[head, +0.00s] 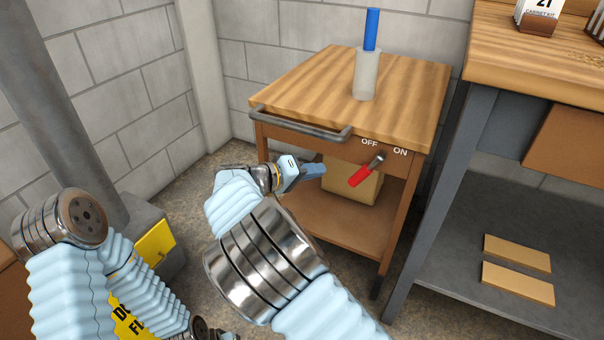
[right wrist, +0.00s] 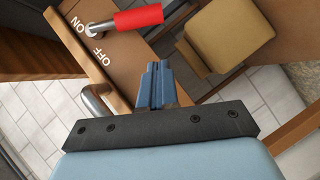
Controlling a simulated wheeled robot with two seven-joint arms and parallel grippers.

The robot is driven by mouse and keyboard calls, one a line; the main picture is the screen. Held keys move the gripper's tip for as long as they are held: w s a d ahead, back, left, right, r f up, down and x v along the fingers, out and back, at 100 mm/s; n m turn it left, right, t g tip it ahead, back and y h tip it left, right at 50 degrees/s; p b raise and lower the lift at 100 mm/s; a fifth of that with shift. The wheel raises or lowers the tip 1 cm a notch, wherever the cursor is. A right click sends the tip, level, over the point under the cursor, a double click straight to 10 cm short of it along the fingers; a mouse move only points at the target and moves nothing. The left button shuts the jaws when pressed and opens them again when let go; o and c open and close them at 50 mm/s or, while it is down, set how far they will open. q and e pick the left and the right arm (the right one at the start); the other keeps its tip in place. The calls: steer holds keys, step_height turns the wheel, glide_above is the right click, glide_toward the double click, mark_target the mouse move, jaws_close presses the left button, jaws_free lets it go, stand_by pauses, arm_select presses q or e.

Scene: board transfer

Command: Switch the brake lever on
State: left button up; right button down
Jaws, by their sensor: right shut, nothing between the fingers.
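The brake lever (head: 359,176) has a red grip on a metal stem and is mounted on the front of a wooden cart, below the OFF and ON labels. In the head view its grip slants down and left, under the OFF side. The red grip also shows at the top of the right wrist view (right wrist: 138,18). My right gripper (head: 320,170) is shut and empty, left of the lever and apart from it. Its closed blue fingers show in the right wrist view (right wrist: 155,68). My left arm is at the lower left; its fingers are out of frame.
The wooden cart (head: 300,85) has a grey bar handle (head: 300,123) on its front left edge and a blue-and-clear cylinder (head: 366,75) on top. A box (head: 350,188) sits on its lower shelf. A workbench (head: 490,55) stands close on the right.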

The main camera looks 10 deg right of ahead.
mark_target(351, 184)
steer(key=d+f, duration=0.3)
steer(key=d, duration=0.3)
steer(key=shift+d+b, duration=0.25)
steer(key=shift+b, duration=0.1)
steer(key=shift+f, duration=0.1)
steer(key=shift+s+d+f+n+h+b, duration=0.25)
steer(key=shift+d+f+n+h, duration=0.1)
steer(key=shift+f+n+h, duration=0.1)
steer(key=shift+s+d+f+n+h+b, duration=0.15)
steer(key=shift+d+f+n+h+b, duration=0.05)
steer(key=shift+d+f+n+h, duration=0.2)
steer(key=s+d+f+n+t+h+p, duration=0.1)
steer(key=s+d+n+t+h+p, duration=0.1)
steer(key=d+n, duration=0.5)
steer(key=shift+s+d+f+n+t+h, duration=0.15)
steer(key=shift+s+f+n+t+h, duration=0.3)
steer(key=shift+s+n+h, duration=0.8)
steer(key=shift+s+d+r, duration=0.1)
steer(key=shift+s, duration=0.15)
